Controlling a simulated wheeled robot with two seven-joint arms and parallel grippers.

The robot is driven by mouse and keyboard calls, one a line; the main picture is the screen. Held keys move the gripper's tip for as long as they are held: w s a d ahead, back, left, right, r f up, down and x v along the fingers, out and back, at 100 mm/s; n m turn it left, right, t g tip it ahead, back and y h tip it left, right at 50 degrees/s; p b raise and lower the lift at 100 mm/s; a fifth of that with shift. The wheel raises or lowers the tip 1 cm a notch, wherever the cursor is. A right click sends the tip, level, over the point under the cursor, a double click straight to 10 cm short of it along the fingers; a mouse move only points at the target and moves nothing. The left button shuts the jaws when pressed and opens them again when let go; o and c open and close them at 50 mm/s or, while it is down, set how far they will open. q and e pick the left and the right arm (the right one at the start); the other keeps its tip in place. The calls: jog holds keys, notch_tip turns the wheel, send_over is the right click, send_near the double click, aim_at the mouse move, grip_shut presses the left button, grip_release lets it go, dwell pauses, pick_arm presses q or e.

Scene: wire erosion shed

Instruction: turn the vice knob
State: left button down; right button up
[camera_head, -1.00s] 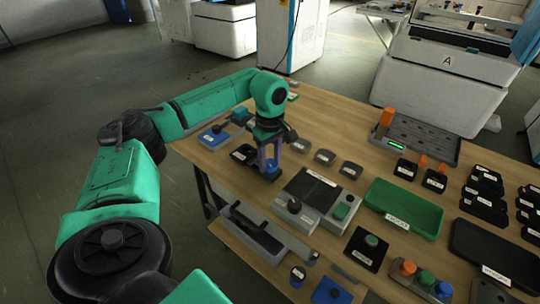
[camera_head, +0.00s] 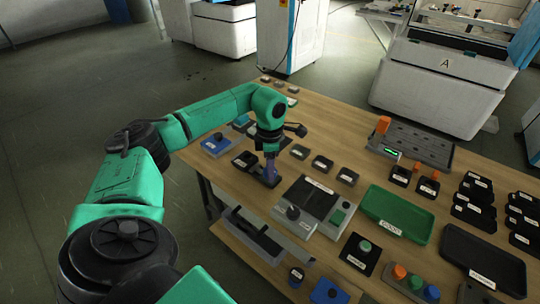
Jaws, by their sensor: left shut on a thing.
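My left gripper (camera_head: 270,170) reaches down over the left part of the wooden table (camera_head: 325,135). Its fingers are shut on a small knob, which I take as the vice knob and which they mostly hide. The knob stands on a low dark base (camera_head: 262,182), of which only the edges show around the fingers. My right gripper is not in view.
A blue box (camera_head: 216,145) with a dark knob stands left of the gripper. A grey unit (camera_head: 293,213) with a black knob and green button is close on the right. Small dark pads (camera_head: 321,164) sit behind.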

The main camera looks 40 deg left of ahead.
pick_arm(q)
jog(key=n+p, duration=0.1)
jog(key=n, duration=0.2)
jog(key=shift+r+n, duration=0.15)
jog(key=shift+n, duration=0.25)
jog(key=n+p, duration=0.1)
jog(key=n, duration=0.2)
jog(key=shift+n, duration=0.3)
jog(key=n, duration=0.3)
jog(key=shift+n+p, duration=0.3)
jog(key=shift+p, duration=0.1)
jog(key=shift+w+n+p, duration=0.1)
jog(key=shift+n+p, duration=0.3)
jog(key=shift+n, duration=1.4)
jog(key=shift+c, duration=1.3)
grip_release()
